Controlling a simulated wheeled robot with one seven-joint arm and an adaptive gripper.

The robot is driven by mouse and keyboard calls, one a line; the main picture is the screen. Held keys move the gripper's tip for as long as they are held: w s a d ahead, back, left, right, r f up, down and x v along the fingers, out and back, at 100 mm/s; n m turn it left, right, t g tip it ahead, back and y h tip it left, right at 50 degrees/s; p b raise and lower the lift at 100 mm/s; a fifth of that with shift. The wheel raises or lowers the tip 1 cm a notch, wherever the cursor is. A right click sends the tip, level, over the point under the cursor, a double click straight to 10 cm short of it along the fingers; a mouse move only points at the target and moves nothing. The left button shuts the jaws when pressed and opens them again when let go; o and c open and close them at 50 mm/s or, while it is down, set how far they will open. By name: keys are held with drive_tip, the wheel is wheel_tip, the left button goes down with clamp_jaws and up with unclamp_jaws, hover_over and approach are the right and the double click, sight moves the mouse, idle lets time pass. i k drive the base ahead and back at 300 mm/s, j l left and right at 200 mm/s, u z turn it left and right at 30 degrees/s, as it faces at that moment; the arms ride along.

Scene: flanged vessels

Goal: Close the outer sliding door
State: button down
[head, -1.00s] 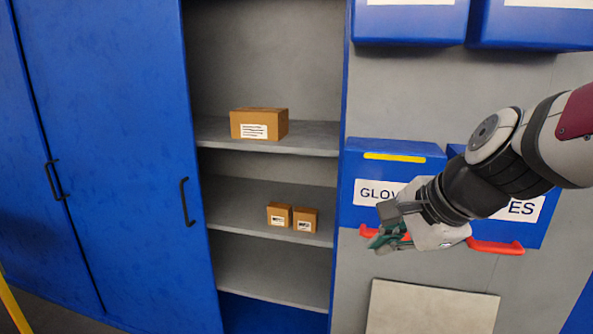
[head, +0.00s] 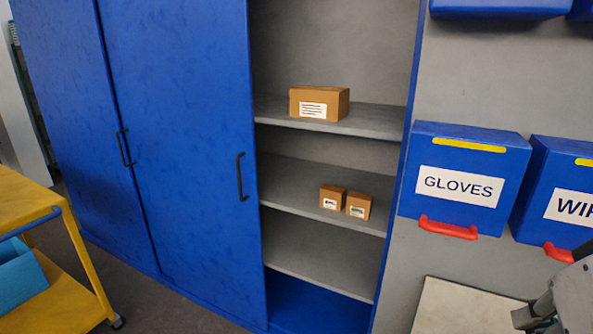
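The cabinet has two blue sliding doors. The right-hand door (head: 185,120) stands beside the open bay and looks to be the outer one, with a black bar handle (head: 242,177) near its right edge. The left-hand door (head: 65,110) has its own black handle (head: 125,148). The bay to the right of the doors is open and shows grey shelves (head: 375,120). My gripper (head: 532,314) is only partly in view at the bottom right corner, far from both handles. Its fingers are not clear enough to tell whether they are open.
A large carton (head: 319,103) and two small cartons (head: 345,201) sit on the shelves. Blue wall bins, one labelled GLOVES (head: 462,185), hang right of the cabinet above a pale panel (head: 462,305). A yellow cart (head: 70,300) stands at the lower left. Floor shows before the doors.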

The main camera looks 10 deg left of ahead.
sight(187, 64)
drive_tip(key=i+j, duration=0.15)
drive_tip(key=j, duration=0.25)
drive_tip(key=i+j+u, duration=0.1)
drive_tip(key=j, duration=0.25)
drive_tip(key=i+j, duration=0.25)
drive_tip(key=j, duration=0.15)
drive_tip(key=i+j+u, duration=0.1)
drive_tip(key=j, duration=0.25)
drive_tip(key=i+j, duration=0.25)
drive_tip(key=k+j+u, duration=0.05)
drive_tip(key=j, duration=0.1)
